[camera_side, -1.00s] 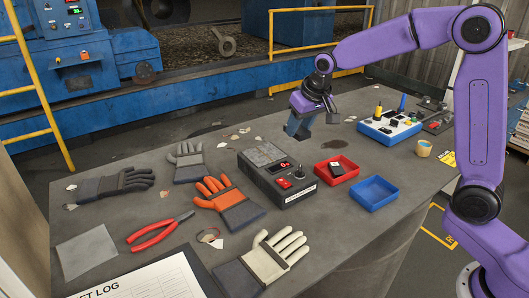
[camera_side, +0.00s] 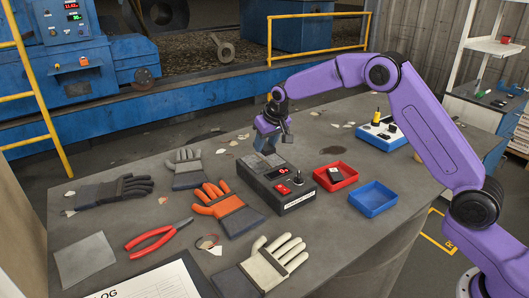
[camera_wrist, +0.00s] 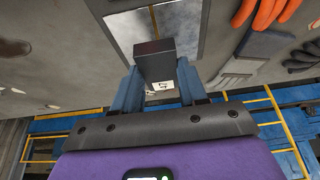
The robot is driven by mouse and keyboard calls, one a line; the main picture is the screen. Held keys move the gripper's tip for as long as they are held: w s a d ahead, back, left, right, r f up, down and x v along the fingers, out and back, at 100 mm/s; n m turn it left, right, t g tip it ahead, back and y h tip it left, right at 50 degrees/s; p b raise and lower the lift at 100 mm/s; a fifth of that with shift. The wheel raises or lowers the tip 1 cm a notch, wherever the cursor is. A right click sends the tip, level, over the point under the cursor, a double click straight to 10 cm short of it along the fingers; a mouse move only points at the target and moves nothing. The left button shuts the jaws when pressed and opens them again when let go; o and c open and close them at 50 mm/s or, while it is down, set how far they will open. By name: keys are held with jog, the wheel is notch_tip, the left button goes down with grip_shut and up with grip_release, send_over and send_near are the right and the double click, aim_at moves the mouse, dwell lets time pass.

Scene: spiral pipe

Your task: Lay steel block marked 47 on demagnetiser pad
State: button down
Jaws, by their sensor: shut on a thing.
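The demagnetiser (camera_side: 288,196) is a dark box with a red display and red switch; its grey metal pad (camera_side: 255,163) forms the far part of its top. My gripper (camera_side: 266,150) is over the far end of that pad. In the wrist view, my gripper (camera_wrist: 157,85) has its blue fingers shut on a dark steel block (camera_wrist: 154,58). A pale patch with a dark mark shows on the block, too small to read surely. The shiny pad (camera_wrist: 190,20) lies behind the block; I cannot tell whether they touch. In the side view the fingers largely hide the block.
A red tray (camera_side: 322,183) holding a dark block with a pale label (camera_side: 334,174) stands right of the demagnetiser. A blue tray (camera_side: 373,211) looks empty. An orange glove (camera_side: 213,196) and a grey glove (camera_side: 187,167) lie to the left. A control box (camera_side: 372,139) stands behind right.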

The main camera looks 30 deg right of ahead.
aim_at(266, 146)
jog(key=shift+w+f, duration=0.2)
jog(key=shift+w, duration=0.05)
jog(key=shift+w+f, duration=0.1)
jog(key=shift+f, duration=1.55)
jog(key=shift+f, duration=0.15)
jog(key=c, duration=0.6)
grip_release()
